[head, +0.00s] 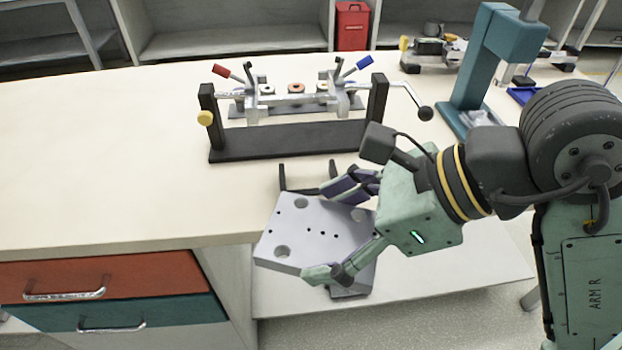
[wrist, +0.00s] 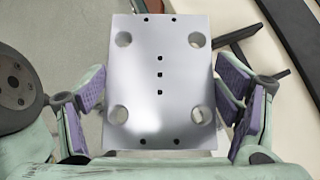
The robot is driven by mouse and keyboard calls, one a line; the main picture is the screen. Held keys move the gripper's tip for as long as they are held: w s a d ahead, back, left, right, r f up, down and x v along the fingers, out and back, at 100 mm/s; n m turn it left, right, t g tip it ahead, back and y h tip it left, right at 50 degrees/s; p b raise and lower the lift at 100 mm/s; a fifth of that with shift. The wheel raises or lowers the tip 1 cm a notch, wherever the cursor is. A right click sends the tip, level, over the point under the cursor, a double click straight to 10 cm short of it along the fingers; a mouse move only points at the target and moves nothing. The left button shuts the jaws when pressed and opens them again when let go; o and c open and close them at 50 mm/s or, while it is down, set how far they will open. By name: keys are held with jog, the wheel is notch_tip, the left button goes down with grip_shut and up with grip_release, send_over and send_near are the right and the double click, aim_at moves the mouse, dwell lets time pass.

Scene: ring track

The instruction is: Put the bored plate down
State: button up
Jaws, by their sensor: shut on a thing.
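The bored plate (head: 318,232) is a light grey slab with large round holes at its corners and several small dark holes. My gripper (head: 342,226) is shut on it, with one finger at its far edge and one at its near edge. In the wrist view the plate (wrist: 160,80) fills the middle, with purple finger pads (wrist: 165,108) on its left and right sides. In the head view it is over the bench's front edge and the lower white shelf. Whether it touches anything below cannot be told.
A black stand with a clamp fixture (head: 290,145) is on the bench (head: 110,150) behind the plate. Two dark prongs (head: 283,178) stick up just behind the plate. A teal press (head: 475,75) stands at the right. The bench's left part is clear, above red and teal drawers (head: 105,275).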

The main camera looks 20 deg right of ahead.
jog(key=w+d+f+p, duration=0.1)
jog(key=w, duration=0.4)
jog(key=w+d+f+p, duration=0.1)
jog(key=w+d+p, duration=0.1)
jog(key=w, duration=0.3)
jog(key=w+d+f+p, duration=0.1)
jog(key=w+p, duration=0.1)
jog(key=w, duration=0.3)
jog(key=shift+d+f, duration=0.3)
jog(key=shift+f, duration=0.7)
jog(key=shift+f, duration=0.2)
jog(key=o, duration=1.8)
jog(key=shift+r, duration=0.1)
jog(key=shift+r+p, duration=0.25)
jog(key=shift+p, duration=0.15)
jog(key=b+v, duration=0.3)
jog(key=v, duration=0.9)
jog(key=shift+f, duration=0.15)
